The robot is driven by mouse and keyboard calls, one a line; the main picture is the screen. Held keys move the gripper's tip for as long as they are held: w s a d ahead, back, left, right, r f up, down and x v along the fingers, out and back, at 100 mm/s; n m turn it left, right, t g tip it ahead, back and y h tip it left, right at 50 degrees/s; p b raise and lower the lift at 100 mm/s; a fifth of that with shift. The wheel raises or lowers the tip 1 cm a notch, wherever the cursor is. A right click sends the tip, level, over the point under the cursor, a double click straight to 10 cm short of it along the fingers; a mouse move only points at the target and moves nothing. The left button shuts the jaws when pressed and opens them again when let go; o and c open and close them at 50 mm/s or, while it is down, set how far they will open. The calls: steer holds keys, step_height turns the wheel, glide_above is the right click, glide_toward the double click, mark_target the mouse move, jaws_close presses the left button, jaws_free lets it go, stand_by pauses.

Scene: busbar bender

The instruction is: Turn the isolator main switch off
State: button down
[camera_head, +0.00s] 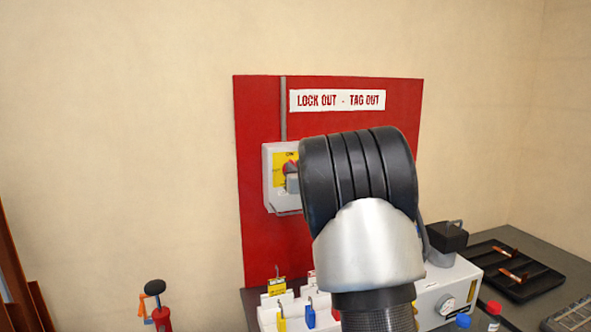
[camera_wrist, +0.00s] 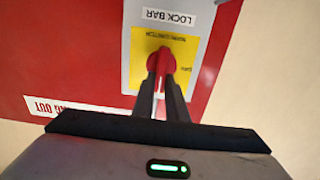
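The isolator main switch is a light grey box (camera_head: 268,190) on the red lock out - tag out board. It has a yellow plate (camera_wrist: 190,50) and a red rotary handle (camera_wrist: 161,60). My gripper (camera_wrist: 161,80) is at the switch, with one dark finger on each side of the red handle. The handle fills the gap between the fingers, so the gripper looks shut on it. In the head view a fingertip shows in front of the handle, and my wrist hides the rest of the gripper and the box's right side.
The red board (camera_head: 262,120) hangs on a beige wall. Below are a white holder (camera_head: 268,316) with coloured tags, a white device with a gauge (camera_head: 447,304), and a black tray (camera_head: 510,275). The wall left of the board is clear.

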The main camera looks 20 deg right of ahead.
steer(key=shift+f+n+b, duration=0.1)
steer(key=shift+n+b, duration=0.2)
steer(key=shift+b, duration=0.1)
steer(key=shift+a+f+n+b, duration=0.3)
steer(key=shift+n+b, duration=2)
steer(key=shift+n, duration=0.55)
steer(key=shift+a+f+n+b, duration=0.25)
steer(key=shift+n+b, duration=2.05)
steer(key=shift+n, duration=0.6)
steer(key=shift+a+f+n+b, duration=0.3)
steer(key=shift+n+b, duration=2)
steer(key=shift+n, duration=0.55)
steer(key=c, duration=1.8)
jaws_free()
steer(key=shift+o, duration=0.2)
steer(key=shift+r, duration=0.1)
